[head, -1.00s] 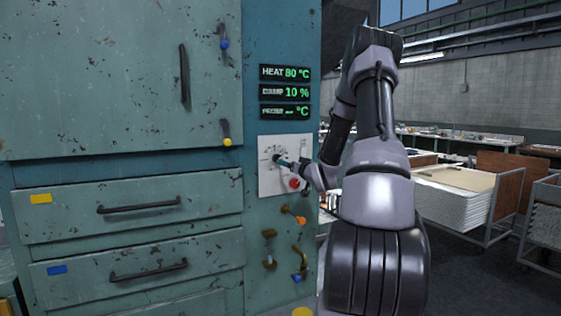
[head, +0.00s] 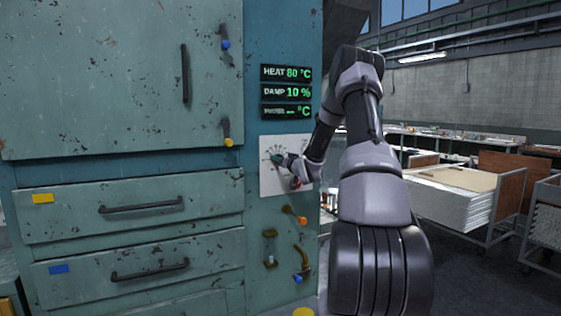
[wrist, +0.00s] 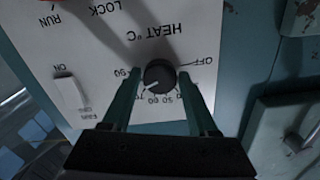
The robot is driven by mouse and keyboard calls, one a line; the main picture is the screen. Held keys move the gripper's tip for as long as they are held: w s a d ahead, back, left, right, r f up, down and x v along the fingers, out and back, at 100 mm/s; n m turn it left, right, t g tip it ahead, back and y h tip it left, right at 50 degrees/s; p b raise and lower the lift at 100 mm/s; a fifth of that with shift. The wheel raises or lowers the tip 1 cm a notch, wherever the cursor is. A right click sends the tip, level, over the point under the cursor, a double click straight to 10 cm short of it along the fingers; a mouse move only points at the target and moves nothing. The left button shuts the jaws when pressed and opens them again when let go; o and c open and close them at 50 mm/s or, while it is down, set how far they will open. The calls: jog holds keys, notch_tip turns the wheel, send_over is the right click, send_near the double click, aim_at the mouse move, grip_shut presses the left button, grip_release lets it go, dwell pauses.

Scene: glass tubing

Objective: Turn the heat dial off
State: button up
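The black round heat dial (wrist: 160,76) sits on a white control plate (wrist: 105,45), which shows upside down in the wrist view. A pale mark on the dial points to the lower left, among the numbers; the OFF label is at its upper right. My gripper (wrist: 160,80) is open, with one green finger on each side of the dial. A narrow gap seems to show between fingers and dial, so contact is not clear. In the head view my gripper (head: 283,160) reaches the plate and largely covers the dial. The heat display (head: 286,73) reads 80 °C.
Below the plate are an orange-tipped lever (head: 300,220) and a brass handle (head: 303,258). Carts stand to the right.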

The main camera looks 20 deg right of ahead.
grip_shut()
jog(key=shift+n, duration=0.4)
jog(key=shift+f+n, duration=0.15)
jog(key=shift+n, duration=15.85)
